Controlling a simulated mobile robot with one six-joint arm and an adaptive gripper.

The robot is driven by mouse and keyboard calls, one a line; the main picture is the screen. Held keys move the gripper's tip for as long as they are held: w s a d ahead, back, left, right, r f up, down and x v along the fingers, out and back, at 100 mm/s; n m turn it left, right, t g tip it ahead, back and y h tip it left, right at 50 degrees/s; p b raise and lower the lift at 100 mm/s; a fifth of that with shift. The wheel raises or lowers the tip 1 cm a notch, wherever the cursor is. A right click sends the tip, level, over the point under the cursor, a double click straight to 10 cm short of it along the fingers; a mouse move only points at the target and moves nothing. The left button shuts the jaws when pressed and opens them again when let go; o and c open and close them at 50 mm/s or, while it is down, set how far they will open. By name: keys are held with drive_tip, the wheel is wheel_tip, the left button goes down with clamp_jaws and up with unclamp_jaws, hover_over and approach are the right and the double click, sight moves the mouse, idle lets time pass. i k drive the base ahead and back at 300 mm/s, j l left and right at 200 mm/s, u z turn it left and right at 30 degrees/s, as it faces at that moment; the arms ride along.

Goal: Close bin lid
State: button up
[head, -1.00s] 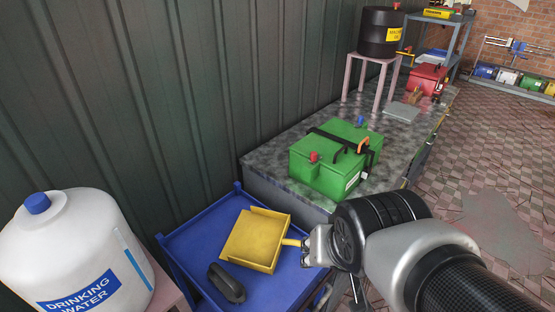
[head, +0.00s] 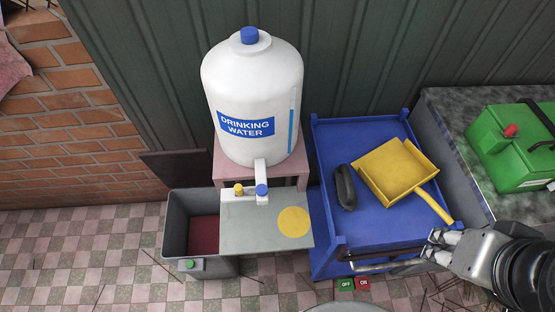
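A grey open-topped bin (head: 176,215) stands on the floor at the lower left, with a dark red inside and a green tab on its front. A dark flat panel (head: 178,166) tilts up behind it and looks like its raised lid. A grey plate with a yellow disc (head: 250,232) covers the bin's right side in this view. My gripper (head: 432,246) is far to the right, by the front right corner of the blue cart, near the end of the yellow dustpan's handle. I cannot tell whether its fingers are apart.
A white drinking water tank (head: 251,90) with taps stands on a pinkish stand behind the plate. The blue cart (head: 340,220) holds the yellow dustpan (head: 395,170) and a black object (head: 346,187). A green box (head: 505,150) sits on the counter at right. Floor before the bin is clear.

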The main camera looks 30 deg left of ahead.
sight(186, 168)
drive_tip(key=u, duration=2.5)
drive_tip(key=i+j, duration=0.35)
drive_tip(key=i, duration=0.2)
drive_tip(key=i+j, duration=0.35)
drive_tip(key=i, duration=0.2)
drive_tip(key=i+z, duration=0.05)
